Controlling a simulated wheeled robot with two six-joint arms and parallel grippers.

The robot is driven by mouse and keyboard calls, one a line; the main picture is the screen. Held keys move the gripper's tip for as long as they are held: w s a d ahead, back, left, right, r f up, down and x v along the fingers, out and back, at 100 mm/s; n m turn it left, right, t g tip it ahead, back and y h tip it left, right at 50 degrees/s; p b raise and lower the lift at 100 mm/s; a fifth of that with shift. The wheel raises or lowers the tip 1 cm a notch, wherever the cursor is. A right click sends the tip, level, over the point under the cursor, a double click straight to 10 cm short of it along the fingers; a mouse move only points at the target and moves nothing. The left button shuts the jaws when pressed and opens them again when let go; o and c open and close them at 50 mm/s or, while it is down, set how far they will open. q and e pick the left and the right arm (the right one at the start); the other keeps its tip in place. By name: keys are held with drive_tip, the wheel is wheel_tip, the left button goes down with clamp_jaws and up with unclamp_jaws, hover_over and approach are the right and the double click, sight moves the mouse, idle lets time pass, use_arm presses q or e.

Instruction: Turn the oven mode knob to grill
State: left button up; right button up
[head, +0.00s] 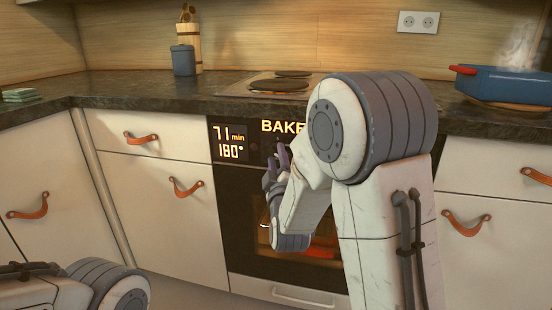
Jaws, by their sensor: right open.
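The oven (240,215) is set into the counter front. Its black control panel shows the word BAKE (282,126) in lit letters, partly covered by my right arm, and a lit display (230,142) reading 71 min and 180°. My right gripper (277,158) is in front of the panel below BAKE, its fingers apart and pointing up towards it. I see nothing held. A small dark round shape beside the fingers is too dim to identify, and I cannot make out the mode knob clearly. Only part of my left arm shows at bottom left; its gripper is out of view.
A hob (275,85) is on the dark worktop (130,88) above the oven. A steaming blue pot (510,84) stands at right, and a blue jar (182,60) at back left. White cabinets with leather pulls (186,187) flank the oven.

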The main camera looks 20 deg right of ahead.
clamp_jaws()
drive_tip(key=shift+f+m+b, duration=0.2)
drive_tip(key=shift+m+b, duration=0.3)
drive_tip(key=shift+b, duration=0.2)
drive_tip(key=m+h+b, duration=0.1)
drive_tip(key=m+b, duration=0.1)
drive_tip(key=m+h+b, duration=0.1)
drive_tip(key=m+b, duration=0.1)
drive_tip(key=m+h+b, duration=0.1)
drive_tip(key=m+b, duration=0.1)
drive_tip(key=m, duration=0.1)
drive_tip(key=shift+w+a+f+t+h+b, duration=0.15)
drive_tip(key=shift+a+f+t+h+b, duration=0.15)
drive_tip(key=shift+h+b, duration=0.1)
drive_tip(key=m+h+b, duration=0.2)
drive_tip(key=m, duration=0.3)
drive_tip(key=shift+w+a+r+m+g+h+b, duration=0.1)
drive_tip(key=shift+m+g+h+b, duration=0.85)
drive_tip(key=shift+m, duration=0.65)
